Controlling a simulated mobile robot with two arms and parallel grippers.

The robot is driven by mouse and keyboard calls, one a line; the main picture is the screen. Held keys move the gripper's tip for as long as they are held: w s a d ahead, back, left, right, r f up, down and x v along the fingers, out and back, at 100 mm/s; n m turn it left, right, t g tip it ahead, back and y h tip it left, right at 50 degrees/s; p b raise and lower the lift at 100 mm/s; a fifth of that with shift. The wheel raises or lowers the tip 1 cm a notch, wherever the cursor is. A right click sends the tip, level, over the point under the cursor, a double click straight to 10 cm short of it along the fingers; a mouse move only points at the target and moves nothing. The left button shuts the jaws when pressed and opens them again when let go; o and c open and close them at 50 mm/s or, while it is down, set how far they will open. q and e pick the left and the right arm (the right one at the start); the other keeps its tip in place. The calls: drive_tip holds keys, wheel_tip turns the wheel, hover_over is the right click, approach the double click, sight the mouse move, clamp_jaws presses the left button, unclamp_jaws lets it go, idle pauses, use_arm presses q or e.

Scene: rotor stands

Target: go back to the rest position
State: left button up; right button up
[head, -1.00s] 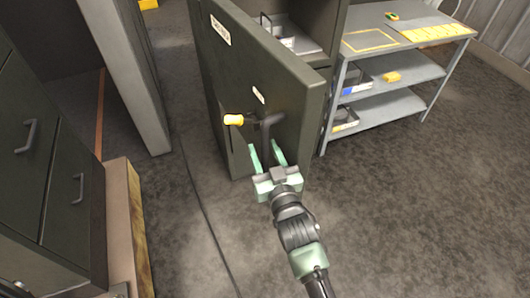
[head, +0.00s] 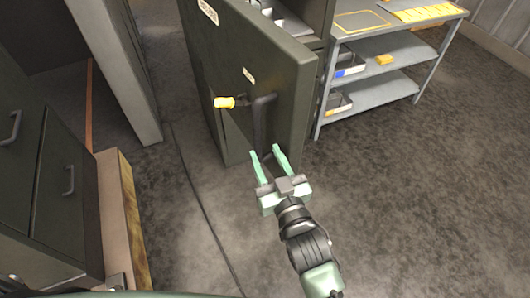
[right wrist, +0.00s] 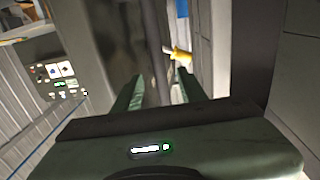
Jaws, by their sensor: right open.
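My right gripper (head: 269,168) is open and empty in the head view, just in front of the lower part of an open dark green cabinet door (head: 283,80). The door's dark bar handle (head: 258,125) stands just beyond the fingertips. A yellow-gripped lever (head: 225,102) sticks out to the left of the handle. In the right wrist view the open fingers (right wrist: 158,92) show with the dark bar (right wrist: 152,50) beyond them, and the yellow grip (right wrist: 181,57) is to the right. I cannot tell whether the fingers touch the bar. My left gripper is not in view.
A grey shelf unit (head: 385,88) with bins stands at the upper right. A dark drawer cabinet (head: 62,190) and a grey panel (head: 115,70) stand on the left. A cable (head: 196,195) lies on the floor. The floor at the lower right (head: 430,210) is clear.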

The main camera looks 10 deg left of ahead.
idle(0.3)
drive_tip(key=s+d+f+g+h, duration=0.1)
drive_tip(key=s+d+f+g, duration=0.15)
drive_tip(key=f, duration=0.95)
drive_tip(key=s+d+f+g+h, duration=0.2)
drive_tip(key=s+d+f, duration=0.15)
drive_tip(key=f, duration=0.75)
drive_tip(key=s+d+f+g+h, duration=0.1)
drive_tip(key=s+d+f+g, duration=0.25)
drive_tip(key=f, duration=0.85)
drive_tip(key=s+d+f+m+g+h, duration=0.1)
drive_tip(key=s+d+f+g, duration=0.1)
drive_tip(key=s+d+f, duration=0.4)
drive_tip(key=s+d+f+m+g+h, duration=0.1)
drive_tip(key=s+d+f, duration=0.5)
drive_tip(key=s, duration=0.7)
drive_tip(key=s+d+f+g+h, duration=0.1)
drive_tip(key=s+d+f+g, duration=0.3)
drive_tip(key=s+f, duration=0.5)
drive_tip(key=s+d, duration=0.1)
drive_tip(key=d, duration=0.1)
drive_tip(key=shift+s+d+m+h+b, duration=0.3)
drive_tip(key=shift+m+h+b, duration=0.05)
drive_tip(key=shift+m+h, duration=0.05)
drive_tip(key=shift+w, duration=0.1)
